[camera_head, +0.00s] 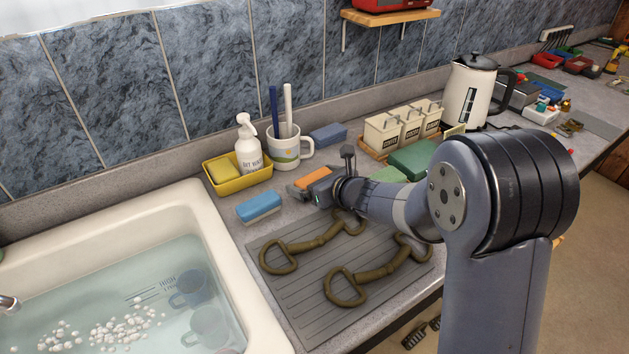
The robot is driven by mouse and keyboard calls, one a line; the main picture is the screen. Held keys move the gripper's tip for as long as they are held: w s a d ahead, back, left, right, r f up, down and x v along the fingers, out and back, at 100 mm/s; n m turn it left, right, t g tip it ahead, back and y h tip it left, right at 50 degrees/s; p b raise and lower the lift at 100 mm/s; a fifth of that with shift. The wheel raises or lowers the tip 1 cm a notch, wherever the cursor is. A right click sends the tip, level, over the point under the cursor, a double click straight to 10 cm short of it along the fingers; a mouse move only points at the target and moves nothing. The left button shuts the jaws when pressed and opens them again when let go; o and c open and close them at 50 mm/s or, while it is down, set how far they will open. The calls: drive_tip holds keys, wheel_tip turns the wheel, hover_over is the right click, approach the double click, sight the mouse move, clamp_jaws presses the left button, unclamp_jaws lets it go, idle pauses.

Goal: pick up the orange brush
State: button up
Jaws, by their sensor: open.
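The orange brush (312,177) lies on the grey counter behind the drainboard, in front of the white mug. Part of it is hidden by my gripper. My gripper (321,175) is open at the near side of the brush. One finger shows at the brush's left end and the other stands up at its right. I cannot tell whether either finger touches the brush.
The mug (289,150) stands close behind. A water-filled sink (205,218) is at left.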

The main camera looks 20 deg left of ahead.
drive_tip(key=c, duration=0.7)
